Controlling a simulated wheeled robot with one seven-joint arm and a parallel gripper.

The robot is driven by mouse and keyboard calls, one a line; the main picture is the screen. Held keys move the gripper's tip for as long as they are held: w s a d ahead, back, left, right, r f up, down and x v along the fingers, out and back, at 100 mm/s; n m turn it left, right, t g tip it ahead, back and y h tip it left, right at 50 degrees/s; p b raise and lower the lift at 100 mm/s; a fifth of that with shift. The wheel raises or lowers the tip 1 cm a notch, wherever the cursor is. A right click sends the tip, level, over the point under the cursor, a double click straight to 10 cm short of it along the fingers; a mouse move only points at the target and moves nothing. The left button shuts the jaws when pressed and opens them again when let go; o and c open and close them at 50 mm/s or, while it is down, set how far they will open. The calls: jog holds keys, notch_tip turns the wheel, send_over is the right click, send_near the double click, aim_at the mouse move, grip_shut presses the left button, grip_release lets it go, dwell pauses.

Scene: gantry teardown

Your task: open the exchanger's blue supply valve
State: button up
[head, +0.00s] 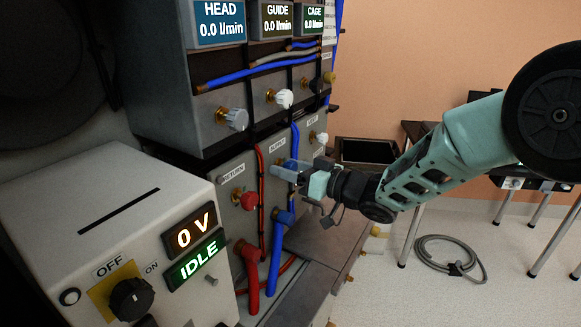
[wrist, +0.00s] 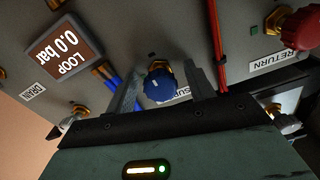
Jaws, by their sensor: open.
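The blue supply valve knob (wrist: 159,86) sits on the grey exchanger panel between my two gripper fingers in the wrist view. The SUPPLY label beside it is partly covered by a finger. In the head view the blue knob (head: 290,164) is mostly hidden behind my gripper (head: 290,172). My gripper (wrist: 165,92) is open, with one finger on each side of the knob. I cannot tell whether either finger touches it. The red return valve knob (head: 244,201) is to the left in the head view; it also shows at the wrist view's upper right (wrist: 302,28).
Red hoses (head: 252,275) and blue hoses (head: 274,245) run down the panel near my gripper. A LOOP gauge (wrist: 66,50) reads 0.0 bar. A control box (head: 110,220) shows 0 V and IDLE. White knobs (head: 237,118) sit above. A coiled hose (head: 450,262) lies on the floor.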

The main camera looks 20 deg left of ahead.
jog(key=c, duration=1)
jog(key=shift+n+b, duration=0.3)
jog(key=shift+b, duration=0.15)
jog(key=n+b, duration=0.2)
jog(key=b, duration=0.1)
jog(key=shift+f, duration=0.25)
jog(key=n+b, duration=0.6)
jog(key=b, duration=0.2)
jog(key=shift+n, duration=0.4)
jog(key=n+b, duration=0.4)
jog(key=b, duration=0.1)
jog(key=shift+n, duration=0.3)
jog(key=n+b, duration=0.3)
jog(key=b, duration=0.1)
jog(key=shift+r+n, duration=0.2)
jog(key=shift+n, duration=0.2)
jog(key=shift+r, duration=0.1)
